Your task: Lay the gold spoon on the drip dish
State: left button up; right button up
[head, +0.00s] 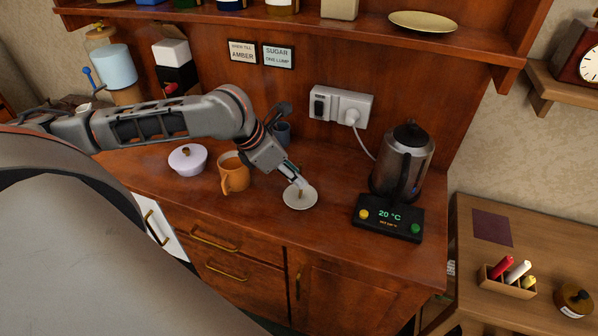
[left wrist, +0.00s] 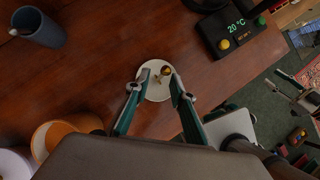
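The drip dish (head: 300,204) is a small pale round plate on the wooden counter, left of the kettle. It also shows in the left wrist view (left wrist: 156,94). The gold spoon (left wrist: 166,71) shows over the dish between my left fingertips, with its shiny round end toward the far rim. In the head view only a small gold bit shows under the fingertips. My left gripper (head: 298,184) points down just above the dish. Its two fingers stand apart in the left wrist view (left wrist: 160,79), with gaps beside the spoon.
An orange mug (head: 234,173) and a lidded lilac bowl (head: 188,160) stand left of the dish. A dark blue cup (head: 282,132) stands behind. A steel kettle (head: 402,160) on its black base (head: 388,218) stands close on the right. The counter's front edge is near the dish.

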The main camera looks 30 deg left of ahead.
pick_arm(q)
jog(key=s, duration=0.1)
jog(key=s+a, duration=0.2)
jog(key=shift+s, duration=0.25)
dwell(0.4)
